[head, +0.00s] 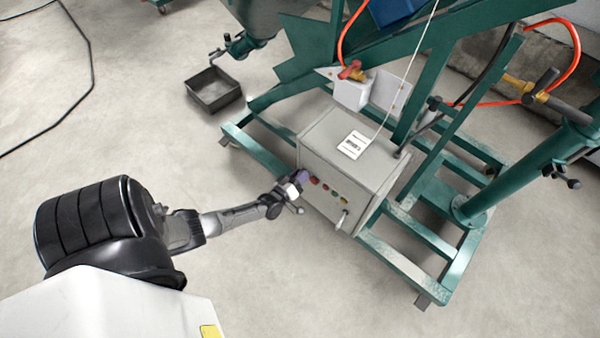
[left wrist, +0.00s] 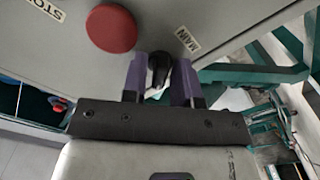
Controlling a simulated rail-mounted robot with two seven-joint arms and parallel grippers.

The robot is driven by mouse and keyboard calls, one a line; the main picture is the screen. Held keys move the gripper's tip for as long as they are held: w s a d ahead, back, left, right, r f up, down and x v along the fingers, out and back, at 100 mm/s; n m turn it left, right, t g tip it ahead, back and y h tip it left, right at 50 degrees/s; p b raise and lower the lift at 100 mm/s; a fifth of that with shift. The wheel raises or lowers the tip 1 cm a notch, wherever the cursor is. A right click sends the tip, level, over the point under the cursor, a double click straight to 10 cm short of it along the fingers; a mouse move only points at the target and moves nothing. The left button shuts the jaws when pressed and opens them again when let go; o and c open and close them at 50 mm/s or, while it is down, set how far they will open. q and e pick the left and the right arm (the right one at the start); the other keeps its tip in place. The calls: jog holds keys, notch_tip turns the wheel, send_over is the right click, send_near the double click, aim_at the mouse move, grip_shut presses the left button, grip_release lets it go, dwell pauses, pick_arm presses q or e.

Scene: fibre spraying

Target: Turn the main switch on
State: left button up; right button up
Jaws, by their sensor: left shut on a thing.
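The grey control box (head: 375,150) stands on the green frame, with a row of buttons on its front face. My left gripper (head: 299,178) reaches the left end of that face. In the left wrist view, the purple fingers of the gripper (left wrist: 159,78) are on both sides of the black main switch knob (left wrist: 159,61), shut on it. The MAIN label (left wrist: 187,38) is just beside the knob. Part of the knob is hidden by the fingers, and its exact setting is hard to tell. My right gripper is not in view.
A red stop button (left wrist: 112,28) sits close to the left of the knob in the left wrist view. Green frame beams (head: 440,245) surround the box. A dark tray (head: 214,90) lies on the floor at the back left. The floor left of the box is clear.

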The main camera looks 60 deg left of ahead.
pick_arm(q)
jog(key=shift+m+p, duration=1)
jog(key=shift+m, duration=2.6)
jog(key=o, duration=0.6)
jog(key=shift+o, duration=0.2)
